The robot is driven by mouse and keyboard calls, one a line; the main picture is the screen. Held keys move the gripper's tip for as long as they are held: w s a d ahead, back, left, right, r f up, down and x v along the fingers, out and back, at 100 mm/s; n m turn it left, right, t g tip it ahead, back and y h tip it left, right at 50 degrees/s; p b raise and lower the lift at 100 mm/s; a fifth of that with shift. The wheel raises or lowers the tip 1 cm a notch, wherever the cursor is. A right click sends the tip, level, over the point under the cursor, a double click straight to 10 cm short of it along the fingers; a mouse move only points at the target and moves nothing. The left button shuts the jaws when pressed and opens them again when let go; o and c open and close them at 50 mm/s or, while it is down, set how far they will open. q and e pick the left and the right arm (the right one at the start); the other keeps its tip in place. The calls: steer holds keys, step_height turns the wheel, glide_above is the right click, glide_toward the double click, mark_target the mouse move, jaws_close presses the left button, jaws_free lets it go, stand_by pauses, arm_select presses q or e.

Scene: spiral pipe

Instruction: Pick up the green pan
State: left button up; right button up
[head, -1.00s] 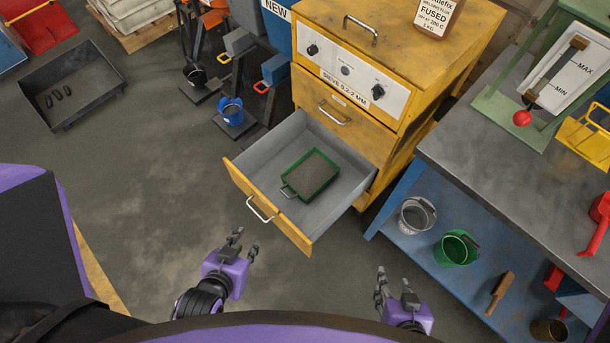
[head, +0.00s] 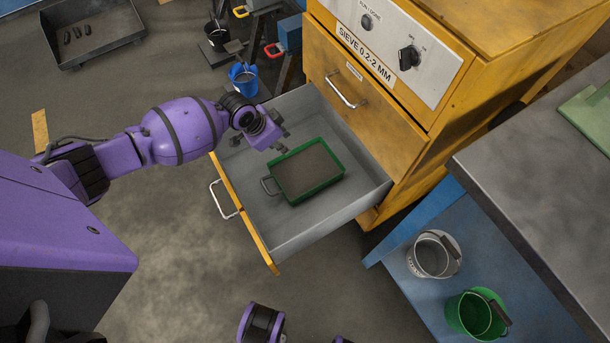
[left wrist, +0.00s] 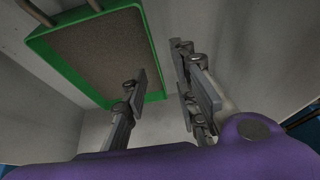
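The green pan (head: 343,172) lies flat in the open drawer (head: 300,236), with a brownish-grey grainy fill and a small metal loop handle (head: 268,186) on its left side. My left gripper (head: 281,140) is over the drawer, just beyond the pan's upper-left corner. In the left wrist view, its fingers (left wrist: 160,68) are apart with nothing between them. There the pan (left wrist: 152,62) is at upper left, and one finger overlaps its rim in the picture; whether they touch I cannot tell. My right gripper's fingers are not in view.
The yellow cabinet (head: 375,120) rises behind the drawer. A blue bucket (head: 243,78) stands on the floor beyond it. At right, a grey bucket (head: 430,258) and a green bucket (head: 470,318) stand on a blue shelf below the worktop (head: 550,190).

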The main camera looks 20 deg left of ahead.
mark_target(292, 152)
arm_select(q)
steer(key=shift+s+f, duration=0.2)
steer(key=shift+f, duration=0.25)
steer(key=x, duration=0.2)
steer(key=b+x, duration=0.1)
steer(key=x, duration=0.1)
steer(key=d+b+x, duration=0.1)
steer(key=x, duration=0.1)
steer(key=shift+w, duration=0.3)
steer(key=shift+w+d+f+b, duration=0.1)
steer(key=shift+f+b, duration=0.15)
steer(key=shift+b, duration=0.1)
steer(key=shift+c, duration=0.3)
jaws_close()
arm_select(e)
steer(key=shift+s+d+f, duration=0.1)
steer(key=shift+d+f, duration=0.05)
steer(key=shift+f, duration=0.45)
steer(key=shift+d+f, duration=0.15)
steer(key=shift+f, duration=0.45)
arm_select(q)
steer(key=shift+w+r, duration=0.15)
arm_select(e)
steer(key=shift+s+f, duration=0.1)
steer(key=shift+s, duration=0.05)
